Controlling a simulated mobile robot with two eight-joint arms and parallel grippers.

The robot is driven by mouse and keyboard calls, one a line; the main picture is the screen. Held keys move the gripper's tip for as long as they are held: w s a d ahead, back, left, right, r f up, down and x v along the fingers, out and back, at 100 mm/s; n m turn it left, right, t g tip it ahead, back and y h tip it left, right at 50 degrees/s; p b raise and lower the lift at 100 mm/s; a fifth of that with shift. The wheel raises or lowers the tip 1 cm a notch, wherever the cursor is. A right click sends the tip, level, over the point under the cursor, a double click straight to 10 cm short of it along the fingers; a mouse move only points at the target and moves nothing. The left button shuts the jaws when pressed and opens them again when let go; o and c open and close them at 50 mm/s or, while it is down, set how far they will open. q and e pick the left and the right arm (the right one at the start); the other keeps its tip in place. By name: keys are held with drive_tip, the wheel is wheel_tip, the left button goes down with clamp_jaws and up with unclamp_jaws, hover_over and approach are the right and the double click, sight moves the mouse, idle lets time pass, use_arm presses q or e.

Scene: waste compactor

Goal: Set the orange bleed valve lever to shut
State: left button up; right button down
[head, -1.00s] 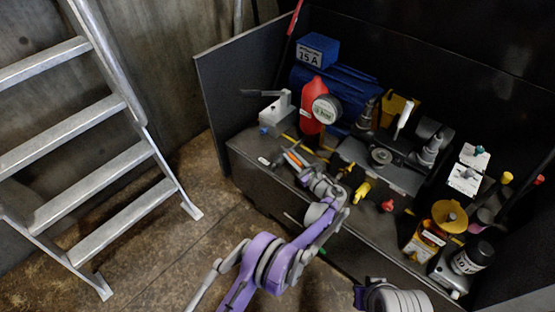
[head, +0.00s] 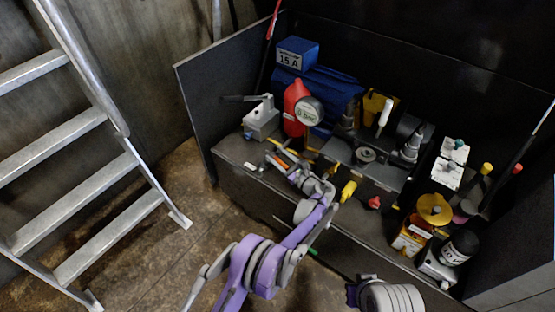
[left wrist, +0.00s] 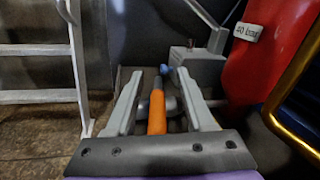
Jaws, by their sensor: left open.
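The orange bleed valve lever (left wrist: 157,112) lies lengthwise between the two fingers of my left gripper (left wrist: 160,92) in the left wrist view, with a visible gap on either side. My left gripper is open and not clamped on it. In the head view my left gripper (head: 277,154) reaches over the front left of the bench, with the orange lever (head: 288,154) partly covered by it. The valve body under the lever is mostly hidden. My right gripper is not in view.
A red bottle (head: 292,108) with a round gauge (head: 309,111) stands just behind the lever. A grey block with a handle (head: 262,120) is at its left. A yellow-handled part (head: 348,190) lies to the right. A metal ladder (head: 85,190) stands at far left.

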sight(278, 159)
use_arm(q)
wheel_tip(278, 159, up, 7)
drive_tip(key=shift+r+p, duration=0.1)
drive_tip(key=shift+p, duration=0.7)
drive_tip(key=shift+r, duration=0.15)
drive_tip(key=shift+a, duration=0.1)
